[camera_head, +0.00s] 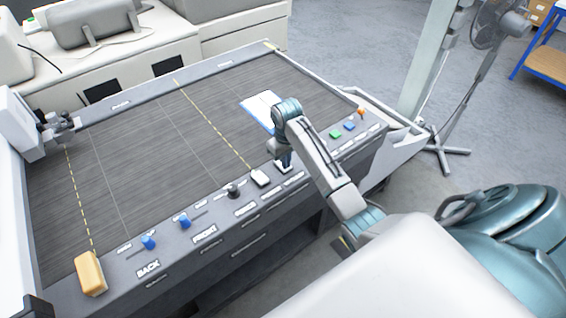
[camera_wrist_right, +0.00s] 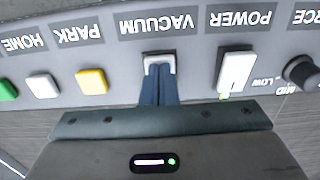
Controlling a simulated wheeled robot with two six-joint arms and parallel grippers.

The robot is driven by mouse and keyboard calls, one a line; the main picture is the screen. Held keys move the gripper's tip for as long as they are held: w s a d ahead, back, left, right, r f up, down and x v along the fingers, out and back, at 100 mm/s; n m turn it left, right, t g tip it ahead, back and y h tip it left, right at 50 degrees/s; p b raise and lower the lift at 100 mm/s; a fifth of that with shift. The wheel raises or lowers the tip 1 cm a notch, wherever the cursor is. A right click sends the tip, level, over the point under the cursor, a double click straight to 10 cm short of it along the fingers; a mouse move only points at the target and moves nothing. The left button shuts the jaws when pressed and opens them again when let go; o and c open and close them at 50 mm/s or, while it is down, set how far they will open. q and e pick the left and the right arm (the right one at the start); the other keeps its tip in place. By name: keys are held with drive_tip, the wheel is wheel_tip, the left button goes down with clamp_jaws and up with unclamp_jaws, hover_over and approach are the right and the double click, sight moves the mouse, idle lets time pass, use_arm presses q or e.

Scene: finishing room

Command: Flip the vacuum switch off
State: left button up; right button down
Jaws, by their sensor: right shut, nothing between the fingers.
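The vacuum switch (camera_wrist_right: 159,56) is a small white rocker in a pale frame, beside the upside-down VACUUM label in the right wrist view. My right gripper (camera_wrist_right: 158,72) is shut and empty, with its blue-grey fingertips at the lower edge of the switch. The fingers cover part of the switch, and I cannot tell whether they touch it. In the head view my right gripper (camera_head: 284,163) is over the front control panel, partly hiding the switch. My left gripper is not in view.
The white power switch (camera_wrist_right: 236,71) sits close beside the vacuum switch, with a green light at its end. A yellow button (camera_wrist_right: 92,80) is on the other side. A dark knob (camera_head: 233,190) and blue sliders (camera_head: 185,221) line the panel. A tan block (camera_head: 90,273) sits at the near left corner.

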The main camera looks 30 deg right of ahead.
drive_tip(key=shift+r+p, duration=0.55)
drive_tip(key=shift+r, duration=2.9)
